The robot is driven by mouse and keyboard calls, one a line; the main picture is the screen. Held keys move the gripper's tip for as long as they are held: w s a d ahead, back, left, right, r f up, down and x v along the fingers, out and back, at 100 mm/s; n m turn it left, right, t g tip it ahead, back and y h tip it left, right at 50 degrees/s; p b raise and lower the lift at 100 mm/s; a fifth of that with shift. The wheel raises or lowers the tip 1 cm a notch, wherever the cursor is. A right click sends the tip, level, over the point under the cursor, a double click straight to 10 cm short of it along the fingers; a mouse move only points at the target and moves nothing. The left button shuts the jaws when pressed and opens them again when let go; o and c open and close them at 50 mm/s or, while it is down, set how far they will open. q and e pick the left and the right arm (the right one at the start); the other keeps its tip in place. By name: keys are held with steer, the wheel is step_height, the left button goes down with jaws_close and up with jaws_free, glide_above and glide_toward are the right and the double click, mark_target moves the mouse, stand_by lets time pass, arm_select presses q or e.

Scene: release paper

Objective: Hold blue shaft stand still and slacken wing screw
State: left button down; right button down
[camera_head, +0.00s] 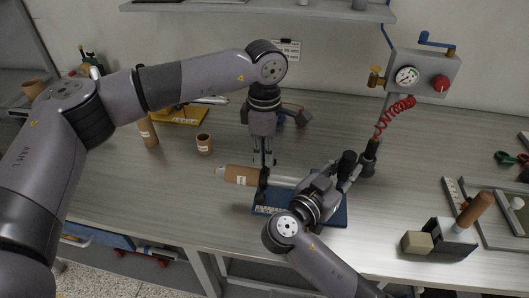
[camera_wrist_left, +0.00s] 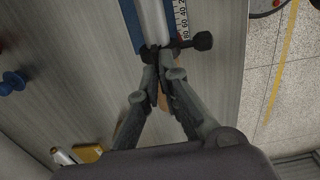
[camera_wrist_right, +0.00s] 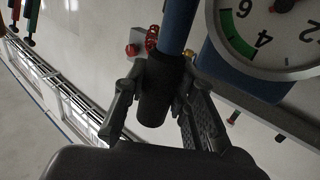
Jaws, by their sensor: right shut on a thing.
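The blue shaft stand (camera_head: 337,214) lies on the bench, carrying a pale shaft (camera_head: 283,180) with a brown roll (camera_head: 242,175) at its left end. A black clamp (camera_head: 263,185) crosses the shaft; its black knob (camera_wrist_left: 203,41), seemingly the wing screw, shows in the left wrist view. My left gripper (camera_head: 263,162) points down at the clamp; its fingertips (camera_wrist_left: 163,75) are close together, and whether they grip is unclear. My right gripper (camera_head: 354,169) reaches over the stand and is shut on a dark cylindrical handle (camera_wrist_right: 156,95) with a blue upper part. My right arm hides part of the stand.
A red coiled hose (camera_head: 393,117) runs near the handle, below a wall box with a gauge (camera_head: 407,76). A grey block with a brown roll (camera_head: 474,210) stands at the right.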

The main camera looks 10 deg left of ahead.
arm_select(q)
steer(key=shift+n, duration=0.3)
steer(key=n, duration=0.6)
steer(key=shift+n, duration=0.3)
steer(key=n, duration=0.4)
steer(key=shift+n, duration=0.3)
steer(key=n, duration=0.3)
steer(key=shift+r+n, duration=0.1)
steer(key=shift+n, duration=0.2)
steer(key=n, duration=0.3)
steer(key=shift+n, duration=0.3)
steer(key=n, duration=0.3)
steer(key=shift+n, duration=0.4)
steer(key=n, duration=0.6)
steer(key=shift+n, duration=0.4)
